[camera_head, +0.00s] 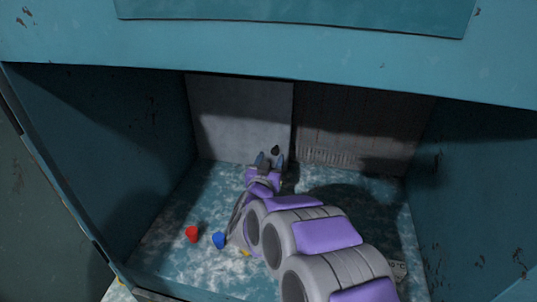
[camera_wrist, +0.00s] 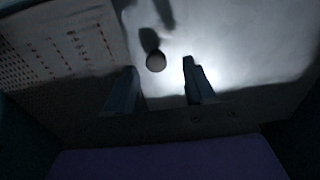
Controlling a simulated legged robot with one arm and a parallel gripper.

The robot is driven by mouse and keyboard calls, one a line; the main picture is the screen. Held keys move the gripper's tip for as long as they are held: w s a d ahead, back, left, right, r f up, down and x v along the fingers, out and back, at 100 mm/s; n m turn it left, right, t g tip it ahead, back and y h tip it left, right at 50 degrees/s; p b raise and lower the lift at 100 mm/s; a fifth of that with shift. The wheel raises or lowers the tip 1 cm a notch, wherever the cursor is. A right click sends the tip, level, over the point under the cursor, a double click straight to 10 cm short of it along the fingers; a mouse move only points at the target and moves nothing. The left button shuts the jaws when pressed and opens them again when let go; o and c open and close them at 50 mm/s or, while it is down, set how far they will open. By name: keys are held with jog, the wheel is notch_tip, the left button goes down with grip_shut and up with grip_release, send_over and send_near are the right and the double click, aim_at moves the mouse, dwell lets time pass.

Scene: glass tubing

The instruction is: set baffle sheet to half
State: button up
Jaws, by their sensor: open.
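The baffle sheet (camera_head: 238,115) is a pale flat panel on the left part of the hood's back wall. A small dark round knob (camera_head: 275,149) stands out near its lower right edge. My gripper (camera_head: 269,159) is open just below the knob, with its two fingers pointing at the sheet. In the wrist view the baffle sheet (camera_wrist: 235,45) is brightly lit, and the knob (camera_wrist: 156,61) shows between the open fingertips. I cannot tell whether the fingertips reach around the knob or stop short of it.
The back wall right of the sheet is uncovered, with a slotted strip (camera_head: 328,157) low down. Teal side walls and the top front panel (camera_head: 300,55) enclose the space.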

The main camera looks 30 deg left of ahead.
jog(key=shift+w+d+r, duration=0.2)
jog(key=shift+w+d, duration=0.15)
jog(key=shift+w, duration=0.25)
jog(key=shift+w+d+r, duration=0.2)
jog(key=shift+w+d, duration=0.1)
jog(key=shift+w, duration=0.3)
jog(key=shift+w+a+f, duration=0.1)
jog(key=shift+a+f, duration=0.15)
jog(key=shift+a, duration=0.45)
jog(key=shift+a+f, duration=0.2)
jog(key=shift+a, duration=0.45)
jog(key=shift+c, duration=0.7)
jog(key=shift+a, duration=0.15)
jog(key=shift+c, duration=0.7)
jog(key=shift+d+r, duration=0.15)
jog(key=shift+d, duration=0.75)
jog(key=c, duration=0.5)
jog(key=shift+r, duration=0.1)
grip_shut()
jog(key=shift+a, duration=0.3)
